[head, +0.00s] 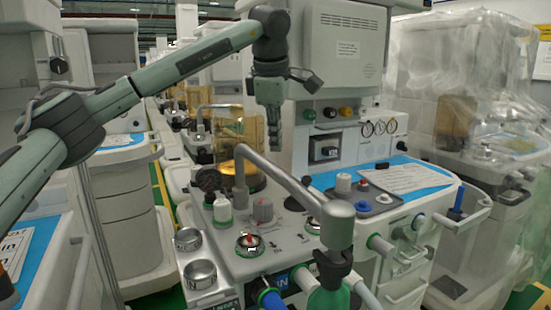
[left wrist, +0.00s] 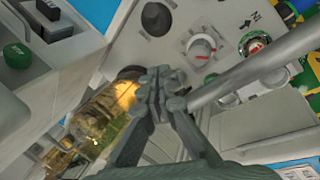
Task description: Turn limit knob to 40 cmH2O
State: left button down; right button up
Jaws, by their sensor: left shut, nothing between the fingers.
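The knob that looks like the limit knob (head: 262,209) is grey with a red mark and stands on the cart's sloped panel. In the left wrist view the knob (left wrist: 200,46) shows a red pointer on a round white dial, right of and above the fingertips. The scale figures are too small to read. My left gripper (head: 273,128) hangs pointing down, well above the panel, in front of the white cabinet. It is shut and empty, apart from the knob. Its closed fingers (left wrist: 160,82) also show in the left wrist view. My right gripper is not in view.
A grey bent tube (head: 285,180) crosses over the panel beside the knob. An amber canister (head: 238,135) stands behind it. A green-ringed gauge (head: 249,244) lies in front of the knob. A white-capped post (head: 222,209) stands at its left.

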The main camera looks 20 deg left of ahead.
aim_at(263, 209)
jog(key=k+l, duration=0.25)
jog(key=k, duration=0.2)
jog(key=k+l, duration=0.25)
jog(key=k, duration=0.25)
